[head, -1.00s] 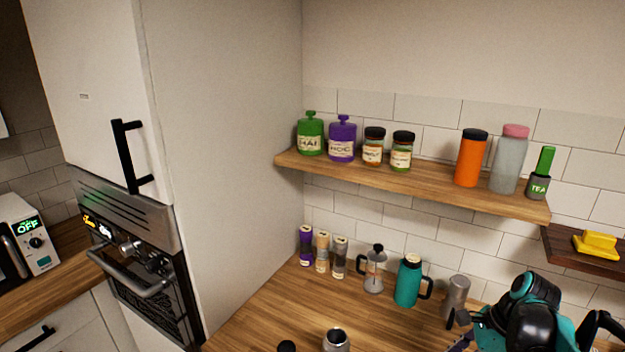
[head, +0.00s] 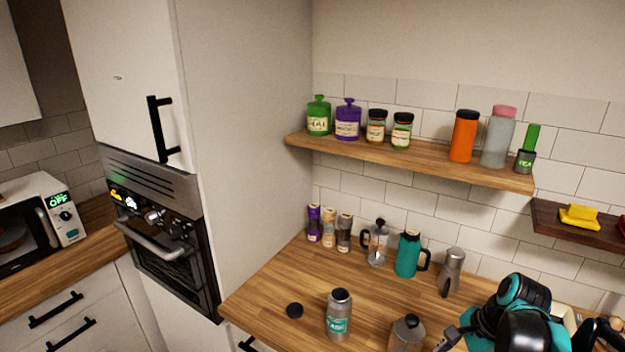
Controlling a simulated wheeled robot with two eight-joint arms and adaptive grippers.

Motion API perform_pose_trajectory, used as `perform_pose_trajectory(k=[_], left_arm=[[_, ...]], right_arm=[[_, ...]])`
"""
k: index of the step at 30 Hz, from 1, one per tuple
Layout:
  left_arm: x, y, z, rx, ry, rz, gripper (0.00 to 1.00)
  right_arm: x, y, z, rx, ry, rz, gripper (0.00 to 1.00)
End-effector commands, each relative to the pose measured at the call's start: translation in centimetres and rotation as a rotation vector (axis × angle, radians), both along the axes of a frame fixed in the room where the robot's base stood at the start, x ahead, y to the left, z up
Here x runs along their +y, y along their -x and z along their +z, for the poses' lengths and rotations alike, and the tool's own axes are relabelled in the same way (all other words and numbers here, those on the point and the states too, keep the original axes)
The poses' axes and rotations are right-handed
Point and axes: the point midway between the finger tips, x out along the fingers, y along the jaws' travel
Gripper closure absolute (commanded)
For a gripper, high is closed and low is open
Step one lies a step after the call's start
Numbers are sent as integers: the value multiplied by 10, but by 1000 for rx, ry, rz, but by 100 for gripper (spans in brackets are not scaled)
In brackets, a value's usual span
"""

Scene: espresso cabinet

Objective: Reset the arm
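My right arm (head: 522,305), teal and black, reaches in from the lower right over the worktop. My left arm and gripper are not in view. A metal jar with a teal label (head: 340,315) stands open on the wooden worktop (head: 270,285). A black round lid (head: 295,310) lies to its left. A grey canister (head: 406,333) stands at the bottom edge, close to my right arm.
A wooden shelf (head: 430,171) holds jars and bottles. A tall cabinet with an oven (head: 165,240) borders the left.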

Motion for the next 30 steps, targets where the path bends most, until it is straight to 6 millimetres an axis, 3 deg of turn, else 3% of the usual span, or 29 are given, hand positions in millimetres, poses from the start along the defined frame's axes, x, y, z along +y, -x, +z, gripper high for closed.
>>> perform_pose_trajectory(k=[8, 18, 24, 30], left_arm=[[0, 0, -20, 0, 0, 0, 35], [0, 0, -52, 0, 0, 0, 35], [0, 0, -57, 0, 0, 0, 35], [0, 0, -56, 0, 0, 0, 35]], right_arm=[[44, 26, -14, -173, 207, 391, 68], [101, 74, -55, -471, 671, 1185, 68], [112, 83, -64, -537, 810, 1393, 68], [112, 83, -63, -543, 825, 1414, 68]])
